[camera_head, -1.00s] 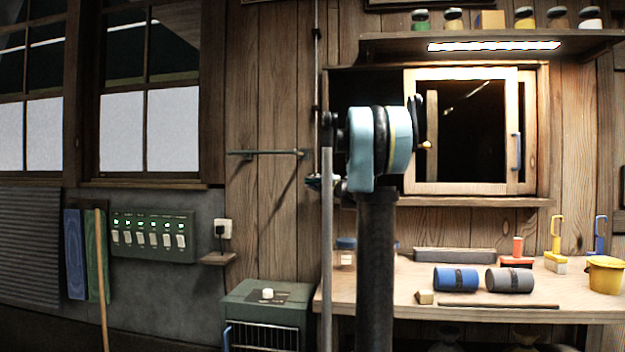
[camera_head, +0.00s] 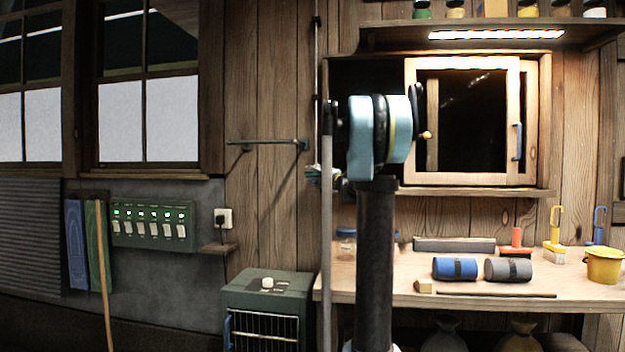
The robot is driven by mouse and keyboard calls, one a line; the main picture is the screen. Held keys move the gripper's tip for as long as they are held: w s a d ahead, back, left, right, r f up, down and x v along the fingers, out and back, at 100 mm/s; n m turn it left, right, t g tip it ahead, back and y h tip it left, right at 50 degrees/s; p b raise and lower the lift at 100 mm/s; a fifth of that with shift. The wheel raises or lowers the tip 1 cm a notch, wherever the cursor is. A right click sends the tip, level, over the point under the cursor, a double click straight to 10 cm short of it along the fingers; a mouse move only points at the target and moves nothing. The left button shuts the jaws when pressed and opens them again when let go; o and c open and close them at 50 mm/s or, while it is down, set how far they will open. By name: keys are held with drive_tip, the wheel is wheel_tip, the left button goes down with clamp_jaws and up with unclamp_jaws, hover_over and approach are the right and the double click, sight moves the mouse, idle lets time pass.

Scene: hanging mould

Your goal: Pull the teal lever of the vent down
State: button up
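I cannot make out a clear teal lever. A slim grey-green horizontal bar (camera_head: 265,142) is fixed to the plank wall left of my arm. A small cluster of dark, teal and white parts (camera_head: 322,178) shows just left of my arm's pale blue joint. It may be my gripper, or the gripper with a handle. It is too small and partly hidden to tell, and its fingers cannot be made out. My upper arm and column block the middle of the view.
A workbench (camera_head: 590,290) with a blue roll (camera_head: 455,268), a grey roll (camera_head: 508,270) and a yellow bucket (camera_head: 604,266) stands at right. A green crate (camera_head: 265,290) is below the bar. A switch panel (camera_head: 152,228) and leaning boards are at left.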

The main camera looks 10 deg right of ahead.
drive_tip(key=v, duration=1.1)
drive_tip(key=shift+s, duration=0.25)
drive_tip(key=shift+d, duration=0.1)
